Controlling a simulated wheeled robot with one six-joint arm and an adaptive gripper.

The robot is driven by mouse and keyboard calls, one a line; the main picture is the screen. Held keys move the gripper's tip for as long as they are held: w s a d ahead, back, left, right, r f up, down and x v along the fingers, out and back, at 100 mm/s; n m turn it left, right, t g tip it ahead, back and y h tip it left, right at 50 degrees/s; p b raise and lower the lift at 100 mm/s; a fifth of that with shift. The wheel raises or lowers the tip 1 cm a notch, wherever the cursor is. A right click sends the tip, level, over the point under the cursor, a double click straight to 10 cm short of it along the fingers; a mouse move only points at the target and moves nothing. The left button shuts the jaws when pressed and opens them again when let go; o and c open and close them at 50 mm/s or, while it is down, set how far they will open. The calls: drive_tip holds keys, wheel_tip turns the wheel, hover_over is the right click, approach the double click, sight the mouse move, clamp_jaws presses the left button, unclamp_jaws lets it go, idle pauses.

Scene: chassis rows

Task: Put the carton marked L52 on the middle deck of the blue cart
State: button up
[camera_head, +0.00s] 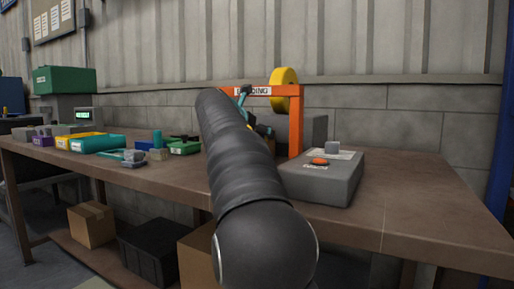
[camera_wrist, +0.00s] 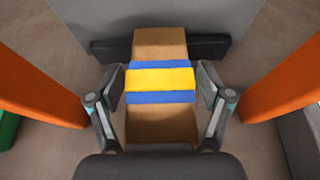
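A brown carton (camera_wrist: 160,45) with a yellow and blue band around its middle lies below my gripper in the wrist view. No L52 mark can be read on it. My gripper (camera_wrist: 161,92) has one finger on each side of the carton at the band, with narrow gaps showing between pads and carton; it looks open. No blue cart is in view.
Orange uprights (camera_wrist: 40,92) stand close on both sides of my gripper. A grey box with a red button (camera_head: 325,183) sits right of the frame on the brown bench (camera_head: 420,205). Teal and yellow packs (camera_head: 95,143) lie left. A cardboard box (camera_head: 91,225) is below. The bench's right end is clear.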

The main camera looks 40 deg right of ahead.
clamp_jaws()
drive_tip(key=shift+r, duration=0.1)
